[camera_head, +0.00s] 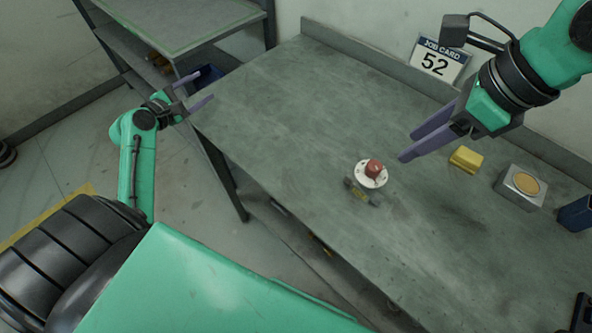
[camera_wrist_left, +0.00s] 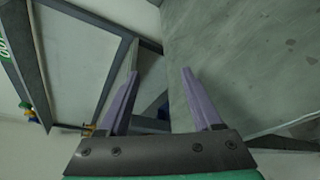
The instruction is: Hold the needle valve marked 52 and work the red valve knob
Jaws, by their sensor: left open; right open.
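The needle valve stands on the grey workbench (camera_head: 290,110), with a grey body (camera_head: 361,192) bearing a small yellow tag too small to read. Its red knob (camera_head: 374,167) sits above a white round disc (camera_head: 371,180). My left gripper (camera_head: 198,90) is open and empty at the bench's left edge, far from the valve. In the left wrist view its two purple fingers (camera_wrist_left: 160,85) are spread with nothing between them. My right gripper (camera_head: 406,146) is open and empty, above the bench, up and to the right of the valve.
A job card reading 52 (camera_head: 438,60) stands at the bench's back. A yellow block (camera_head: 466,159), a grey box with a round tan top (camera_head: 520,188) and a dark blue bin (camera_head: 577,214) are to the right. A shelf unit (camera_head: 185,25) stands at the upper left. The bench's left half is clear.

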